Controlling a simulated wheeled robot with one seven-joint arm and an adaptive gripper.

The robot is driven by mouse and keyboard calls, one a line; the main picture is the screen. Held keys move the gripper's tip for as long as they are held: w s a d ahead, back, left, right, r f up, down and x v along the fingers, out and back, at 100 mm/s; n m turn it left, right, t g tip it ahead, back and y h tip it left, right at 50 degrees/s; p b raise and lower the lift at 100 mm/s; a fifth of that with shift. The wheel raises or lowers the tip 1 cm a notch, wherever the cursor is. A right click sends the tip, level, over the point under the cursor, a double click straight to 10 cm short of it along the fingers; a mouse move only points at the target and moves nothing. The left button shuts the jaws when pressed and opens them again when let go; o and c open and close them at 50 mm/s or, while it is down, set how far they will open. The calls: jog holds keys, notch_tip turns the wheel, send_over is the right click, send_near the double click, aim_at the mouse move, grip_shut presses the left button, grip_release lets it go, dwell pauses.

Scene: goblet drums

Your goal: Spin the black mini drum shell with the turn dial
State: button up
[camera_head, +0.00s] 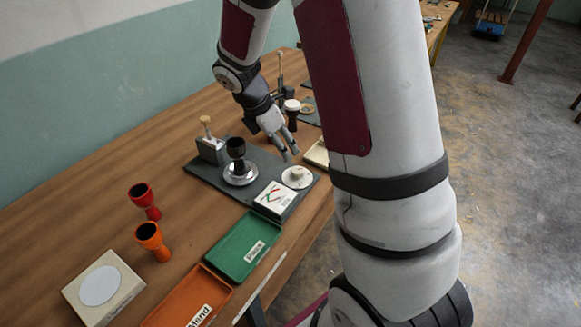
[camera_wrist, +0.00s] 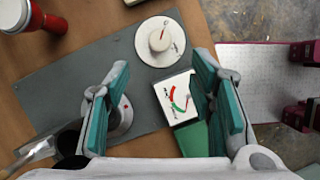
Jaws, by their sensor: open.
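The black mini drum shell (camera_head: 236,149) stands upright on a round silver turntable (camera_head: 240,178) on a grey mat. In the wrist view a dark shape at the lower left, partly hidden by my left finger, looks like the shell (camera_wrist: 68,139). The turn dial (camera_head: 296,177) is a white round knob on a pale disc at the mat's right side; it also shows in the wrist view (camera_wrist: 160,40), beyond my fingertips. My gripper (camera_head: 289,154) is open and empty above the mat, near the dial. Its spread fingers show in the wrist view (camera_wrist: 162,72).
A white gauge box (camera_head: 273,197) sits in front of the dial. A small stand with a wooden-handled tool (camera_head: 209,142) is behind the turntable. A green tray (camera_head: 243,246), an orange tray (camera_head: 190,300), red (camera_head: 144,198) and orange (camera_head: 151,238) drums stand nearer. A white-topped drum (camera_head: 291,106) is behind.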

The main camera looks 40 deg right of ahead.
aim_at(297, 170)
jog(key=x, duration=1.2)
jog(key=shift+f+b, duration=0.1)
jog(key=shift+b, duration=0.25)
jog(key=c, duration=1.1)
